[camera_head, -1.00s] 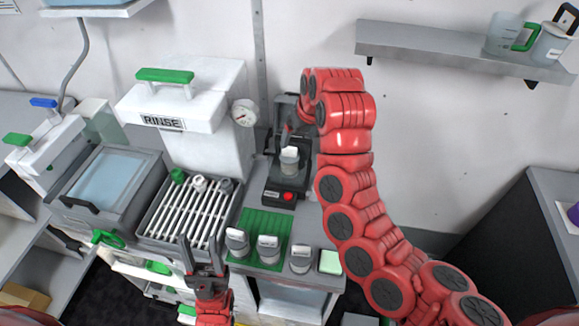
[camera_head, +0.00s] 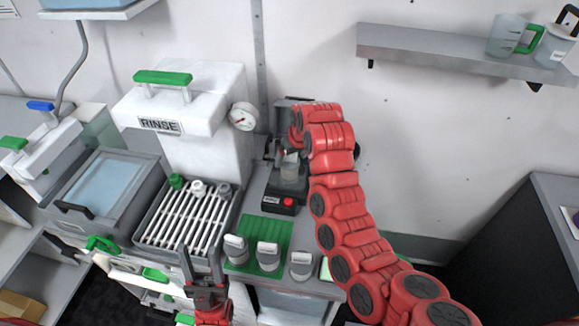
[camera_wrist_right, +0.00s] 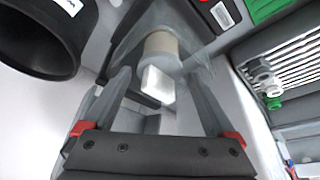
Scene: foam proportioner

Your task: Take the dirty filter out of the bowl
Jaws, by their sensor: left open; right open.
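The dirty filter (camera_wrist_right: 160,62) shows in the right wrist view as a tan-grey cylinder with a pale block-shaped grip at its end. It stands in the clear bowl (camera_head: 291,174), which sits on the black device at the middle of the bench. My right gripper (camera_wrist_right: 157,80) is open, with its fingers on either side of the filter's grip and visible gaps between. In the head view my right gripper (camera_head: 283,154) is at the bowl and partly covers it. My left gripper (camera_head: 204,268) is open and empty in front of the slatted rack.
The slatted rack (camera_head: 185,219) stands left of the device, below the white RINSE unit (camera_head: 160,124). A green mat (camera_head: 276,233) with grey-topped cartridges lies in front. A dark cup-shaped part (camera_wrist_right: 45,35) is close to my right gripper. A wall shelf (camera_head: 440,50) holds jugs.

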